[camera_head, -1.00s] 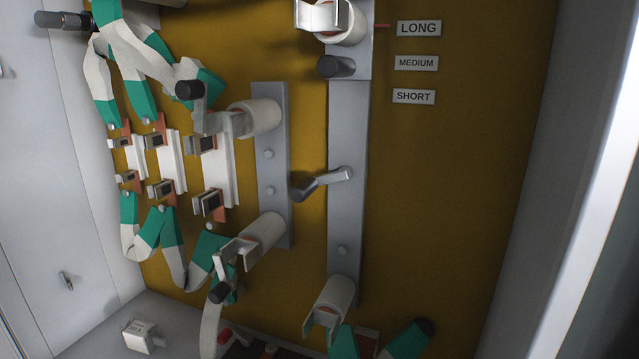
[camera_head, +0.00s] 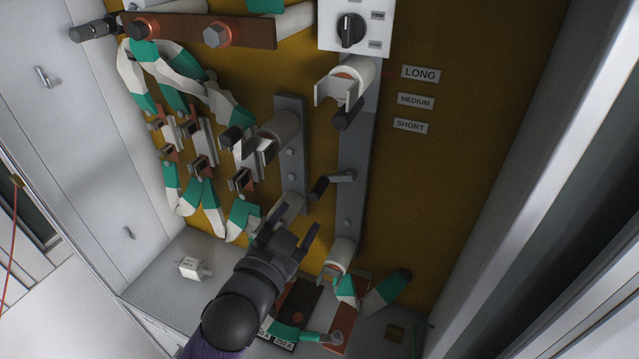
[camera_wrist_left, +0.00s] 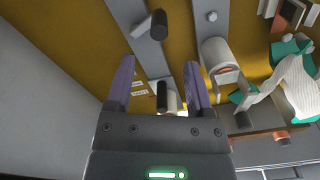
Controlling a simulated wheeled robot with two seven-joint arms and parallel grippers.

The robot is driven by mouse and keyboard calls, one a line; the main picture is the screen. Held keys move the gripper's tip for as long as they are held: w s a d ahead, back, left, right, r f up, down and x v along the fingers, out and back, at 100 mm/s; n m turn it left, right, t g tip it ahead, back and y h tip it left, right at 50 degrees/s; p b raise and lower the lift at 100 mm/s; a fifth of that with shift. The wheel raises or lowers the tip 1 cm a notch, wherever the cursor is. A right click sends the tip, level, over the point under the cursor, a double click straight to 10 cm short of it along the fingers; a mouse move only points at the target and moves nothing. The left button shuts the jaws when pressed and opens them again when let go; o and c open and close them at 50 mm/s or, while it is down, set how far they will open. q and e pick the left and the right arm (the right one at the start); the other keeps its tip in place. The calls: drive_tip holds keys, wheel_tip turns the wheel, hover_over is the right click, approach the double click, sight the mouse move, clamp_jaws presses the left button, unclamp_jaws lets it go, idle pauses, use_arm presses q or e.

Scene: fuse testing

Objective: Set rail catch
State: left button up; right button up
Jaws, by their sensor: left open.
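The right-hand grey rail (camera_head: 352,150) runs up the mustard back panel. On it a small lever with a black grip (camera_head: 320,187) points left and slightly down; I take this for the catch. Higher up, a black knob (camera_head: 346,116) sits just below the upper white fuse holder (camera_head: 345,86). My left gripper (camera_head: 285,222) is open and empty, below and left of the lever and apart from it. In the left wrist view, the lever's black grip (camera_wrist_left: 158,25) is beyond the open fingers (camera_wrist_left: 160,88), and the knob (camera_wrist_left: 161,96) shows between them.
LONG (camera_head: 420,74), MEDIUM and SHORT labels are right of the rail. A shorter rail (camera_head: 291,160) with holders stands left. The lower right holder (camera_head: 341,256) is close to my gripper.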

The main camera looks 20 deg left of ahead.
sight(314, 197)
use_arm(q)
drive_tip(key=w, duration=0.9)
drive_tip(key=shift+w+d+f, duration=0.15)
drive_tip(key=shift+w+d, duration=0.05)
drive_tip(key=shift+w, duration=0.15)
drive_tip(key=shift+c, duration=0.2)
clamp_jaws()
